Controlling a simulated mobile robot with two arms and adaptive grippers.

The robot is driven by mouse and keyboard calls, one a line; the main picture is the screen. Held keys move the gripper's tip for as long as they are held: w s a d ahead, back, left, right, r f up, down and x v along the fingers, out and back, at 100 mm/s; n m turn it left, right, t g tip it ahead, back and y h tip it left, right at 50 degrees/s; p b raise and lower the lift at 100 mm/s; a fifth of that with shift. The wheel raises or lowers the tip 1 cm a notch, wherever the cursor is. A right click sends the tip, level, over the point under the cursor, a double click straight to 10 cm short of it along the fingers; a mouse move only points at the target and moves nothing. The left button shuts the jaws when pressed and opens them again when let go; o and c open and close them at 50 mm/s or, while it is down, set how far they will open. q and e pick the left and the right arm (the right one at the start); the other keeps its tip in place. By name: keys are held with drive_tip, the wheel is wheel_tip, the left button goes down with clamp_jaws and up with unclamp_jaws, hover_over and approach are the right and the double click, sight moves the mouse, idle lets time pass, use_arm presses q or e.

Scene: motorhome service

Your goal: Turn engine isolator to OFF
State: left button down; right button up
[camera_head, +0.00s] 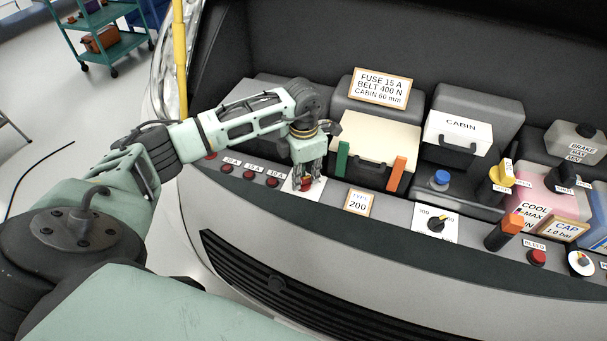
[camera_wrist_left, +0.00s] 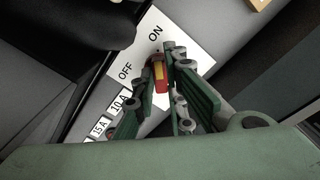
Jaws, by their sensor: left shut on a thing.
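The engine isolator is a red handle (camera_head: 306,184) with a yellow stripe, on a white plate (camera_head: 289,186) near the front edge of the engine bay. In the left wrist view the red handle (camera_wrist_left: 160,76) sits between the green fingers, and the plate (camera_wrist_left: 181,24) shows the words OFF and ON. My left gripper (camera_head: 308,176) reaches down over the plate and is shut on the handle; it also shows in the left wrist view (camera_wrist_left: 166,62). The fingers hide part of the handle, so I cannot tell exactly which mark it points to. My right gripper is not in view.
A cream box (camera_head: 374,137) with green and orange clips stands behind to the right. A "TYPE 200" card (camera_head: 360,201) and a black dial (camera_head: 436,223) are to the right along the same ledge.

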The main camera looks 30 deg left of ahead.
use_arm(q)
drive_tip(key=shift+n, duration=0.6)
drive_tip(key=n+b, duration=0.1)
drive_tip(key=n, duration=0.2)
drive_tip(key=n+b, duration=0.1)
drive_tip(key=n, duration=0.4)
drive_tip(key=shift+n, duration=0.3)
drive_tip(key=n, duration=0.4)
drive_tip(key=shift+b, duration=0.4)
drive_tip(key=shift+r+n, duration=0.1)
drive_tip(key=shift+n, duration=1.9)
drive_tip(key=c, duration=1.8)
unclamp_jaws()
